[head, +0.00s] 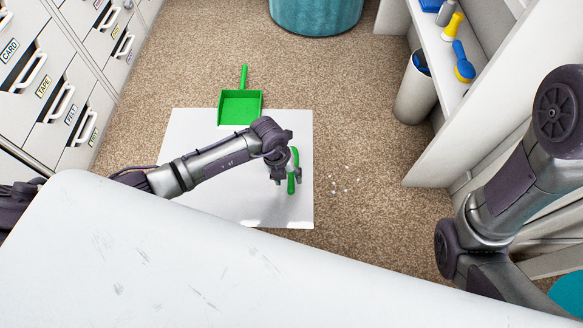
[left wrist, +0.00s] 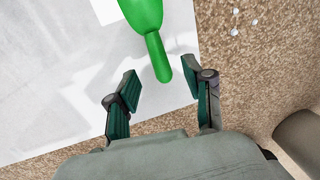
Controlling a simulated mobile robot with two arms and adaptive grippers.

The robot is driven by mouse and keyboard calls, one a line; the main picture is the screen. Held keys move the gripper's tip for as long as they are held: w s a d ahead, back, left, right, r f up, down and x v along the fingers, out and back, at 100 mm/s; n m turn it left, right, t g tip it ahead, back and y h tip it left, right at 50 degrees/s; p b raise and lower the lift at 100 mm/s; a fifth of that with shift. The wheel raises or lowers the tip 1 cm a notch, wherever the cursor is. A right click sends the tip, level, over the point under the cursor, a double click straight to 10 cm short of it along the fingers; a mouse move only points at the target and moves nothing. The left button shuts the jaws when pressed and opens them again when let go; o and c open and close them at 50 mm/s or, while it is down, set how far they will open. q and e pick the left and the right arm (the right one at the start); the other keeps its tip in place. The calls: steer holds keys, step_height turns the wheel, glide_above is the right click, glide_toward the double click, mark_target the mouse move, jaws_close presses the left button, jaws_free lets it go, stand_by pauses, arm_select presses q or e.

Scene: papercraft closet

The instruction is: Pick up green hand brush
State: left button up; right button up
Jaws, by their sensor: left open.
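The green hand brush (head: 291,184) lies on a white sheet (head: 210,208) on the carpet, partly hidden behind my left gripper (head: 287,179) in the head view. In the left wrist view the brush handle (left wrist: 157,56) points toward my left gripper (left wrist: 163,78). The handle end shows between the two open fingers, with gaps on both sides. I cannot tell how far above the sheet the fingers are. My right arm (head: 495,200) shows at the right of the head view, but its gripper is out of view.
A green dustpan (head: 240,106) lies at the sheet's far edge. Small white scraps (head: 345,182) are scattered on the carpet to the right. Drawers (head: 50,85) stand at left, a shelf unit (head: 440,50) and a grey bin (head: 414,95) at right, a teal basket (head: 316,15) at the back.

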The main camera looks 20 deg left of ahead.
mark_target(290, 184)
arm_select(q)
steer(key=shift+d+f, duration=0.1)
steer(key=shift+f, duration=0.3)
steer(key=f+b, duration=0.4)
steer(key=b, duration=0.1)
steer(key=shift+d+f, duration=0.35)
steer(key=shift+d, duration=0.05)
steer(key=shift+w+r, duration=0.1)
jaws_close()
